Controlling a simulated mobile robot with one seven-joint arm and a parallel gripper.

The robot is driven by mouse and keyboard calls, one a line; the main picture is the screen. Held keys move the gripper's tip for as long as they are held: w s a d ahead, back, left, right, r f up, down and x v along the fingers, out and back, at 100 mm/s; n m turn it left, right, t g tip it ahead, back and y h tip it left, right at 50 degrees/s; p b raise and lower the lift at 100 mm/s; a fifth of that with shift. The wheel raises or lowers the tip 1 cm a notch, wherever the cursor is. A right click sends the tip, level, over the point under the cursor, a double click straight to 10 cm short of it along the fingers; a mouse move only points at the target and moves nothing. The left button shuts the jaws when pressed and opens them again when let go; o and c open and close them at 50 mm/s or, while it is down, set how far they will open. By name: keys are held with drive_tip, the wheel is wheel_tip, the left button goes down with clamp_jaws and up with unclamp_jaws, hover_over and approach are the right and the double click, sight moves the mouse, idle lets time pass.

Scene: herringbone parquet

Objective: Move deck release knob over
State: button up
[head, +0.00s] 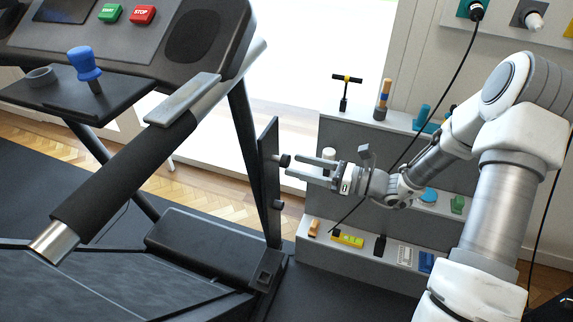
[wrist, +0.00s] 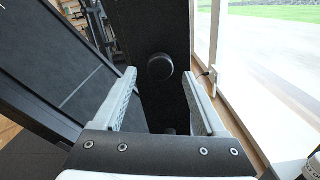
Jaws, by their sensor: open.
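A round black knob (head: 284,160) sticks out of a dark upright plate (head: 268,165) on the treadmill's side post. A second, lower black knob (head: 279,204) sits further down on the same plate. I cannot tell from looks alone which is the deck release knob. My gripper (head: 292,165) is open and empty, its fingers pointing left at the plate with the tips close to the upper knob. In the wrist view the upper knob (wrist: 160,67) shows between and just beyond the two fingertips (wrist: 160,77). Whether a finger touches it cannot be told.
The treadmill console has a green START button (head: 110,13), a red STOP button (head: 143,15) and a blue-handled piece (head: 85,65) on its tray. A grey stepped shelf (head: 345,219) with several small tools stands behind my gripper. A window fills the back.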

sight(289, 164)
drive_tip(key=shift+x, duration=2)
drive_tip(key=shift+d, duration=0.1)
clamp_jaws()
